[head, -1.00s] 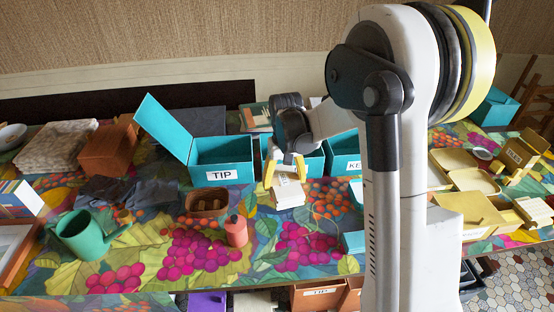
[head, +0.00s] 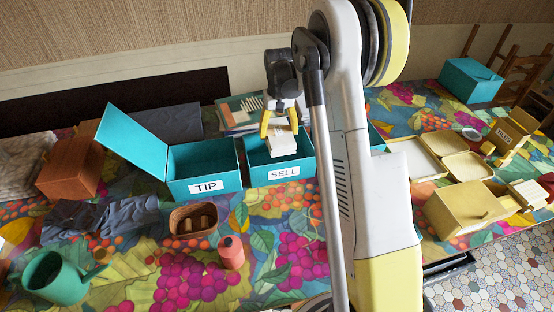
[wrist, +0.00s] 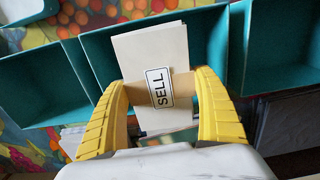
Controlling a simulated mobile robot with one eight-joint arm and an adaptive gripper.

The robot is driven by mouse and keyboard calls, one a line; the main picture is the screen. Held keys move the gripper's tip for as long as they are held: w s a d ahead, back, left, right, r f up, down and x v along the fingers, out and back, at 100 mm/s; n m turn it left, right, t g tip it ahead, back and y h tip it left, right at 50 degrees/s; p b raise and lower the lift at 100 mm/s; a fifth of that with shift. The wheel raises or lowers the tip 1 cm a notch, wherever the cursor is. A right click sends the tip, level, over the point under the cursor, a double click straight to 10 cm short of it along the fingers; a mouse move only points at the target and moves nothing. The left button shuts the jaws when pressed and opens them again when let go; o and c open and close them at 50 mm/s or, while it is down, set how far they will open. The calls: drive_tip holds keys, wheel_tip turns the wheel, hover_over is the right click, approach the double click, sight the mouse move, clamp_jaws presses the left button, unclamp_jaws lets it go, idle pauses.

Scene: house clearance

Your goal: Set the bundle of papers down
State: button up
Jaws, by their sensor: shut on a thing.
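The bundle of papers (head: 282,138) is a cream stack with a tan band around it. In the wrist view the bundle (wrist: 148,50) carries a label reading SELL. My gripper (head: 279,122) is shut on it, with a yellow finger on each side; the gripper also shows in the wrist view (wrist: 160,105). The bundle is held over the teal box labelled SELL (head: 283,173). In the wrist view the teal box (wrist: 100,50) lies beneath and around it. How far the bundle is above the box floor I cannot tell.
A teal box labelled TIP (head: 205,187), lid open, stands left of the SELL box. Yellow trays and boxes stand at the right, one a yellow box (head: 460,208).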

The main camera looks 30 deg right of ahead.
wheel_tip(320, 180, down, 12)
drive_tip(key=b, duration=0.3)
drive_tip(key=shift+r, duration=0.2)
